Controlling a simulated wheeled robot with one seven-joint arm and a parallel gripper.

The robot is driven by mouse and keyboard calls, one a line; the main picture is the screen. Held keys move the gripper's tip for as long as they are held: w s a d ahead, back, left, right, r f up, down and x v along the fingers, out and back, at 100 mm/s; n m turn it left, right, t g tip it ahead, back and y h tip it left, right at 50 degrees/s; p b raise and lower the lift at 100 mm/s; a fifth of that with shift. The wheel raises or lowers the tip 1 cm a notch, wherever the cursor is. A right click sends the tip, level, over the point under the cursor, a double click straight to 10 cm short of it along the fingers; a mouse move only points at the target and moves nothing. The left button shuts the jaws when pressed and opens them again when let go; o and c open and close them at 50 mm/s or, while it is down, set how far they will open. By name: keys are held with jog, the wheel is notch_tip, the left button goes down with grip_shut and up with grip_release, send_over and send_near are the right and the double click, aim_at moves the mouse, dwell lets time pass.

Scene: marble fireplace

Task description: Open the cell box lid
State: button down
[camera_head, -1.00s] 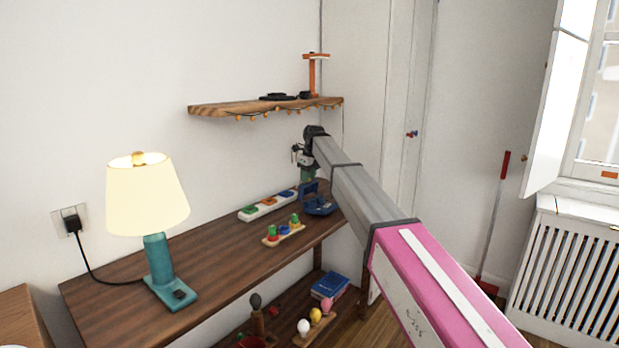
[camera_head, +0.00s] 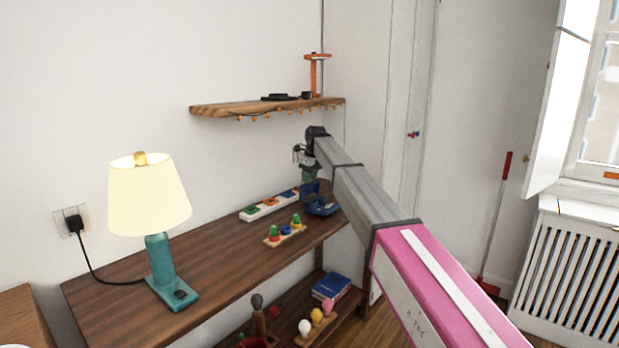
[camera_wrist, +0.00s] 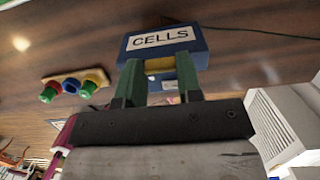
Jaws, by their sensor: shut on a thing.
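The cell box (camera_head: 322,209) is blue and stands at the far right end of the wooden desk. Its lid (camera_head: 310,190) appears tilted up above the base. In the wrist view a blue part with a white "CELLS" label (camera_wrist: 160,37) faces the camera, with a yellow part (camera_wrist: 158,64) below it. My gripper (camera_head: 310,178) is over the box, and its green fingers (camera_wrist: 158,72) are at the edge of the lid, shut on it with a wide gap between them. The exact contact at the fingertips is hard to see.
A teal lamp (camera_head: 158,260) stands further left. A wall shelf (camera_head: 235,107) hangs above. The desk between lamp and toys is clear.

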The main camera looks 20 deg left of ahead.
jog(key=c, duration=0.8)
grip_release()
jog(key=shift+f, duration=0.15)
jog(key=shift+o, duration=0.2)
notch_tip(320, 180, up, 11)
jog(key=d, duration=0.1)
jog(key=shift+s+d, duration=0.35)
jog(key=shift+f, duration=0.15)
jog(key=s+d+f+n, duration=0.3)
jog(key=d+f, duration=0.6)
jog(key=s+d+f+n+h, duration=0.1)
jog(key=s+d+f+n, duration=0.2)
jog(key=d+f, duration=0.6)
jog(key=s+d+f+n, duration=0.2)
jog(key=d+f+n, duration=0.2)
jog(key=d+f, duration=0.6)
jog(key=s+d+f+n, duration=0.6)
jog(key=s+d+f, duration=0.2)
jog(key=s+d, duration=0.3)
jog(key=s+d+f+n, duration=0.6)
jog(key=s+d+f, duration=0.3)
jog(key=s+d, duration=0.3)
jog(key=shift+s+d+f+g+h, duration=0.2)
jog(key=shift+s+f+g+h, duration=0.15)
jog(key=shift+s, duration=0.45)
